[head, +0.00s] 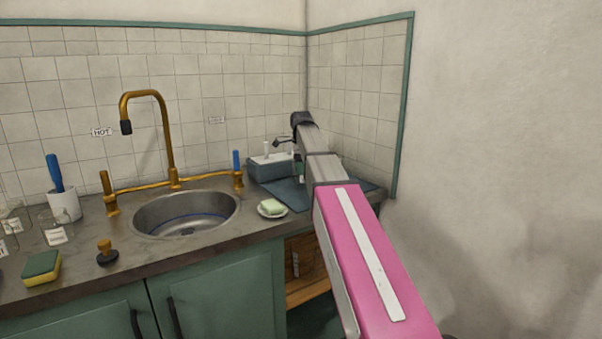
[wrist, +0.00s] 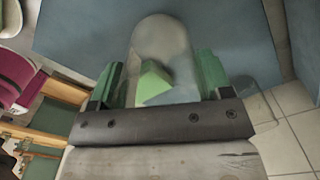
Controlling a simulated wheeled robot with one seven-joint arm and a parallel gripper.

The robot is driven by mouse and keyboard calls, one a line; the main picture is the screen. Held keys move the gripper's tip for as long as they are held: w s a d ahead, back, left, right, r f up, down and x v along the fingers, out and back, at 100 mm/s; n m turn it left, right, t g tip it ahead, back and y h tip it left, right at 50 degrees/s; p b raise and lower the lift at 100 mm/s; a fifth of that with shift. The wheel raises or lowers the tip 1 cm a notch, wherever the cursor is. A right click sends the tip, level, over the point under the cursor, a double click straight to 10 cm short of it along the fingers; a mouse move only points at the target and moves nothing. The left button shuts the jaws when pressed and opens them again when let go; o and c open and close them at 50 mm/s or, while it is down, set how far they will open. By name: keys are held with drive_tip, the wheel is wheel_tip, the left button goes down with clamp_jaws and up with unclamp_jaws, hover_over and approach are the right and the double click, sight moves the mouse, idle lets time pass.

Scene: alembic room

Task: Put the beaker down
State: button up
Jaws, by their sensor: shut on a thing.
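My gripper (wrist: 160,82) shows in the wrist view with its green-padded fingers on either side of a clear, rounded glass beaker (wrist: 162,38). It is shut on the beaker. A pale green shape shows at the beaker between the fingers; I cannot tell what it is. A blue-grey mat (wrist: 85,32) lies beyond and below the beaker; I cannot tell whether they touch. In the head view the mat (head: 285,194) lies on the counter right of the sink, partly hidden by my arm. The beaker and fingers are not clear there.
A grey-blue box (head: 268,168) stands at the mat's back left. A soap dish (head: 272,208) sits at its front left. The sink (head: 186,213) with a brass tap (head: 165,140) is further left. Tiled walls close the corner. Glassware (head: 55,228) and a sponge (head: 42,267) are far left.

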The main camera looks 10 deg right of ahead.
drive_tip(key=shift+f, duration=1.15)
drive_tip(key=shift+f, duration=0.1)
drive_tip(key=o, duration=1.1)
wheel_tip(320, 180, up, 12)
drive_tip(key=shift+r, duration=0.1)
